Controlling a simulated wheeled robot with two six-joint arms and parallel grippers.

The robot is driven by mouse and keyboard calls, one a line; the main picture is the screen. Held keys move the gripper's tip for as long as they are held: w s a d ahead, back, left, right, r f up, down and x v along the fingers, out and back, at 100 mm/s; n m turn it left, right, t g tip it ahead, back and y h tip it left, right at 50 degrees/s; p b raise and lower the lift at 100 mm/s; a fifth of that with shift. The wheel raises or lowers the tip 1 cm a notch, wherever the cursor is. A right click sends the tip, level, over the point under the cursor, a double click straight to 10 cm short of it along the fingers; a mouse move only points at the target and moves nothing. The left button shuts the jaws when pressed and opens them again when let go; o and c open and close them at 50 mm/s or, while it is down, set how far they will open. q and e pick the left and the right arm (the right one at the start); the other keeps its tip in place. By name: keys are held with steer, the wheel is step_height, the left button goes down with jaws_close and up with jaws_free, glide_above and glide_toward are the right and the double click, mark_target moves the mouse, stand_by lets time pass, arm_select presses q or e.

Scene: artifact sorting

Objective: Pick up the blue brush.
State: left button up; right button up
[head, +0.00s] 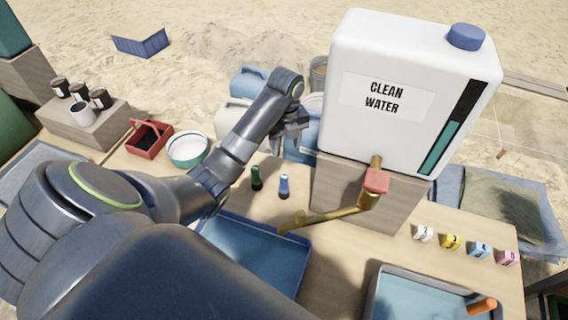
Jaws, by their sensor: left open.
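A small upright blue item with a pale top (284,185), likely the blue brush, stands on the wooden table between the blue tray and the clean water tank. It is too small to make out bristles. A similar dark green item (256,178) stands just left of it. My left gripper (298,136) is open and empty. It shows above the blue item in the picture, near the left side of the tank, and is apart from it. My left forearm crosses the view from the lower left. My right gripper is not in view.
The clean water tank (350,125) stands on a wooden block, its brass spout (330,215) reaching over the blue tray (255,252). A second tray (376,290) is at lower right. Several numbered coloured blocks (451,241) stand at right. A white bowl (188,163) and red basket (160,147) are at left.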

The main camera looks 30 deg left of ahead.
mark_target(284, 177)
arm_select(q)
step_height(284, 177, down, 12)
steer(key=b, duration=1)
steer(key=shift+r+b, duration=0.25)
steer(key=shift+b, duration=0.05)
steer(key=f, duration=0.3)
steer(key=f+b, duration=0.1)
steer(key=shift+s+a+f, duration=0.1)
steer(key=shift+s+f, duration=0.15)
jaws_close()
